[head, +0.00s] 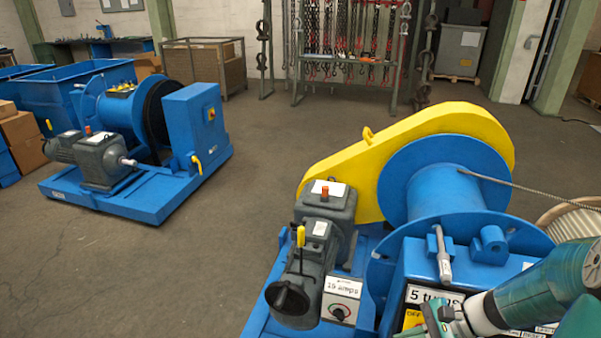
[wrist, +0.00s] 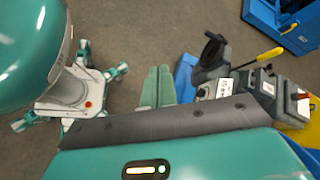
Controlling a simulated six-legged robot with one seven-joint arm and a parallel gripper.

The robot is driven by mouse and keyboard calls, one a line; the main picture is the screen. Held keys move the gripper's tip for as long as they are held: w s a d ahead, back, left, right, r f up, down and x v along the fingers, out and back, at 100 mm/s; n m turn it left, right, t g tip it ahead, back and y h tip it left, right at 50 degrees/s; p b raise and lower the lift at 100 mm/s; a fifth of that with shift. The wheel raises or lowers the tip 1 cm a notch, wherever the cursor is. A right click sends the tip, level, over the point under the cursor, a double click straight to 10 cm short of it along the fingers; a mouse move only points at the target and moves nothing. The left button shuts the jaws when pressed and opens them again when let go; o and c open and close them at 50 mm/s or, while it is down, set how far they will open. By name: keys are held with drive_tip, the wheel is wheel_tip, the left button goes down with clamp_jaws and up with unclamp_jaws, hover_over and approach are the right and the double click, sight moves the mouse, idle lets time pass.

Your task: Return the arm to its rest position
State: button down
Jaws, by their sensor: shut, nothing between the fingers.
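My gripper (head: 432,318) is at the lower right of the head view, beside the front of the near blue winch and partly in front of its "5 turns" label (head: 432,296). In the wrist view its two green fingers (wrist: 158,86) lie together with nothing between them. My arm comes in from the right edge of the head view. The near winch has a blue drum (head: 437,190), a yellow chain guard (head: 400,150) and a grey motor unit (head: 322,215). I cannot tell whether the fingers touch the winch.
A "15 amps" dial box (head: 341,300) sits by the motor. A cable (head: 540,192) runs off the drum to the right. A second blue winch (head: 140,140) stands at left. Chain racks (head: 350,45) line the back. Open floor (head: 240,190) lies between the winches.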

drive_tip(key=s+a+r+n+t+h, duration=0.1)
drive_tip(key=s+a+r+n+h, duration=0.1)
drive_tip(key=r, duration=0.4)
drive_tip(key=s+a+r+n+t+h, duration=0.1)
drive_tip(key=s+a+r+n+h, duration=0.2)
drive_tip(key=r+n, duration=0.4)
drive_tip(key=s+a+r+n+t+h, duration=0.1)
drive_tip(key=s+a+r+n+h, duration=0.1)
drive_tip(key=r+n+h, duration=0.2)
wheel_tip(320, 180, up, 2)
drive_tip(key=shift+s+a+r+n+t+h, duration=0.15)
drive_tip(key=shift+s+r+n+t+h, duration=0.15)
drive_tip(key=shift+s+t+h, duration=0.15)
drive_tip(key=shift+d, duration=0.2)
